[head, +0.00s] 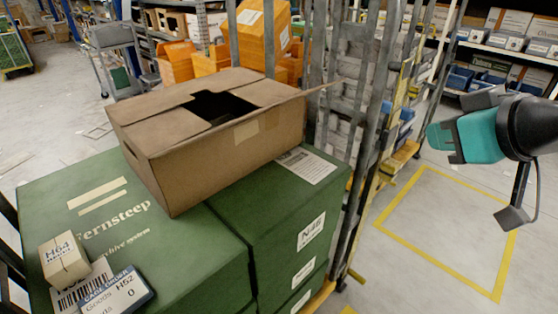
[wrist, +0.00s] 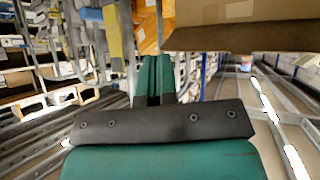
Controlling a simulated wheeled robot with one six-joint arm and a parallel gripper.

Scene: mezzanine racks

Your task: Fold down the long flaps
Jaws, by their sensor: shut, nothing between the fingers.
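A brown cardboard box (head: 215,155) stands on top of green boxes in the head view. Its top is partly covered by panels folded inward, with a dark opening between them. A flap at the right end sticks outward past the box wall. I cannot tell how each long flap lies. A tape strip shows on the near wall. My gripper (head: 436,143) is at the right of the head view, well apart from the box. In the wrist view my gripper (wrist: 153,80) has its fingers together with nothing between them; the box (wrist: 240,38) shows at upper right.
Green boxes (head: 110,215) bear a small H64 carton (head: 64,256) and a label card (head: 117,292). A metal upright frame (head: 350,110) stands right of the box. Orange bins (head: 212,62) are behind. Floor inside the yellow outline (head: 445,230) is clear.

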